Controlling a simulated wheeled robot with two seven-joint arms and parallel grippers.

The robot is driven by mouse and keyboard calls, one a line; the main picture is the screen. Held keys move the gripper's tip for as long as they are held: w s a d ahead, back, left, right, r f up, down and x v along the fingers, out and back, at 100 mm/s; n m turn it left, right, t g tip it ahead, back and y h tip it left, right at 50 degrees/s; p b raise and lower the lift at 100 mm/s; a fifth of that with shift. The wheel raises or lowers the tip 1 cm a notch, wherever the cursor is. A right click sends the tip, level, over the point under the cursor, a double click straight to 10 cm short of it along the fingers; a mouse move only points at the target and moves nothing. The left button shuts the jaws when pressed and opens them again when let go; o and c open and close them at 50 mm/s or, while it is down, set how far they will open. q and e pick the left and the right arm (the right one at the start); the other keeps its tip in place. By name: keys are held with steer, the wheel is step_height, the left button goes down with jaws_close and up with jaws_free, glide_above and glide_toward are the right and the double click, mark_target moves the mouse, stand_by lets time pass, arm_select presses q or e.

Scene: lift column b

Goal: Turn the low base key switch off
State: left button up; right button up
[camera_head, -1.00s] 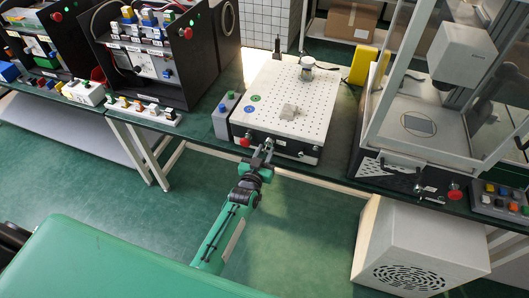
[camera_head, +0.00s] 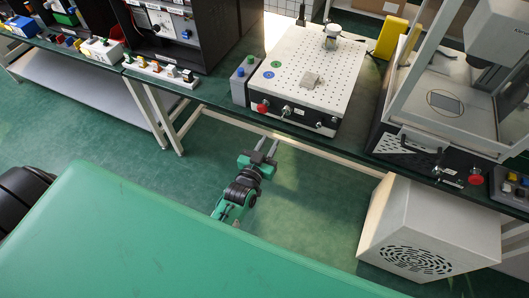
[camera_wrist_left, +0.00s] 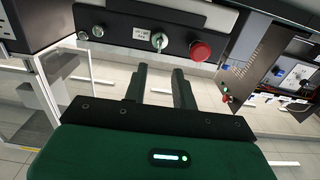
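The low base (camera_head: 303,69) is a white perforated box with a black front panel, on the green bench. Its key switch (camera_head: 286,111) is a small silver part with a key sticking out, right of the red button (camera_head: 262,106). It also shows in the left wrist view (camera_wrist_left: 159,41), with a white label beside it; I cannot tell its exact setting. My left gripper (camera_head: 267,147) is open and empty, in front of and below the panel, apart from the key. In the left wrist view its two fingers (camera_wrist_left: 159,82) stand apart, pointing toward the panel. My right gripper is not in view.
A grey box with buttons (camera_head: 243,79) stands left of the base. A glass-walled machine (camera_head: 440,100) stands to the right. A white vented box (camera_head: 430,230) is on the floor under the bench. A bench frame rail (camera_head: 300,145) runs below the panel. The floor before it is clear.

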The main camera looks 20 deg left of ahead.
arm_select(q)
steer(key=shift+s, duration=1.5)
steer(key=s+f+m+g, duration=0.1)
steer(key=s+f+g, duration=0.3)
steer(key=f, duration=0.7)
steer(key=s+f+g+h, duration=0.1)
steer(key=s+f+g, duration=0.1)
steer(key=s+f, duration=0.65)
steer(key=s+f+m+g, duration=0.1)
steer(key=s+f+g, duration=0.2)
steer(key=f, duration=1.1)
steer(key=s+a+f+g, duration=0.2)
steer(key=s+f, duration=0.3)
steer(key=s, duration=0.4)
steer(key=s+a+f+g+y, duration=0.1)
steer(key=s+a+f+g, duration=0.1)
steer(key=s+f, duration=0.3)
steer(key=s+a+f+g, duration=0.3)
steer(key=s+f+g, duration=0.1)
steer(key=s, duration=1)
steer(key=shift+f+y, duration=0.3)
steer(key=shift+f, duration=0.35)
steer(key=shift+d, duration=0.1)
